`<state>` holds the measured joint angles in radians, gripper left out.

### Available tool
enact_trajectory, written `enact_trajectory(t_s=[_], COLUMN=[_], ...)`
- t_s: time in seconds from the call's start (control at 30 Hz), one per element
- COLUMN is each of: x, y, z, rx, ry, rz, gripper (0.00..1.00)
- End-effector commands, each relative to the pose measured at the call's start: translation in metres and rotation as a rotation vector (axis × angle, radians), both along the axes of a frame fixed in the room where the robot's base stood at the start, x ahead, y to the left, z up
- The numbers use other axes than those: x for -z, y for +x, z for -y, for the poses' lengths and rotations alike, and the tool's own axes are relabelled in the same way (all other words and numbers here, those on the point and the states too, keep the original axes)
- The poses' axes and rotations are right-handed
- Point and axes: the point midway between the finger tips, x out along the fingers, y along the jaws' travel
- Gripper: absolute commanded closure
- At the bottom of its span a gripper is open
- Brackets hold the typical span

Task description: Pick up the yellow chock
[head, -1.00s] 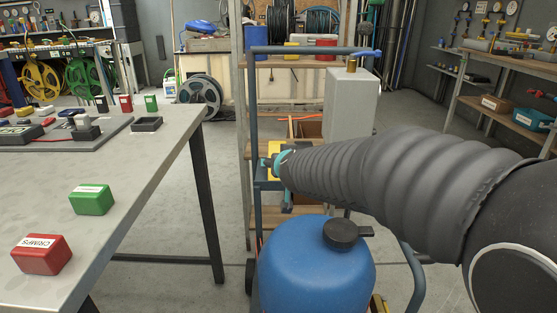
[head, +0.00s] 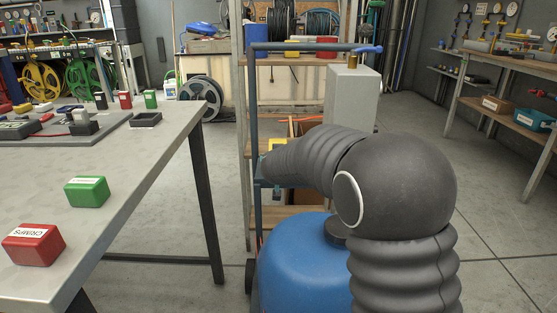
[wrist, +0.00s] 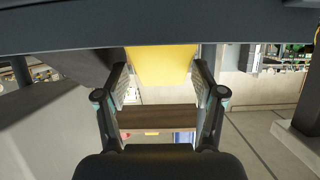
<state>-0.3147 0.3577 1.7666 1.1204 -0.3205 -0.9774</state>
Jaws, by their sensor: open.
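The yellow chock (wrist: 161,64) shows at the top middle of the wrist view, between the tips of my gripper. My gripper (wrist: 161,76) is open, with one finger on each side of the chock; I cannot tell whether either finger touches it. My arm hides the rest of that spot and the gripper there.
A blue tank (head: 300,265) with a dark cap stands below my arm. A grey box (head: 352,98) stands behind it. A metal table (head: 130,190) at left bears a green box (head: 87,192) and a red box (head: 33,244). Open floor lies at right.

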Motion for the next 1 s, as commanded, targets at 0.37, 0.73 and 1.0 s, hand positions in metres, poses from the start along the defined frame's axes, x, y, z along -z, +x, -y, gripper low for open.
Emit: enact_trajectory(t_s=[0.37, 0.73, 1.0], x=[0.018, 0.02, 0.019], y=[0.04, 0.048, 0.048], z=[-0.002, -0.002, -0.002], rx=[0.0, -0.001, -0.001], ry=[0.0, 0.0, 0.0], rz=[-0.001, -0.001, 0.002], gripper=[0.31, 0.31, 0.93])
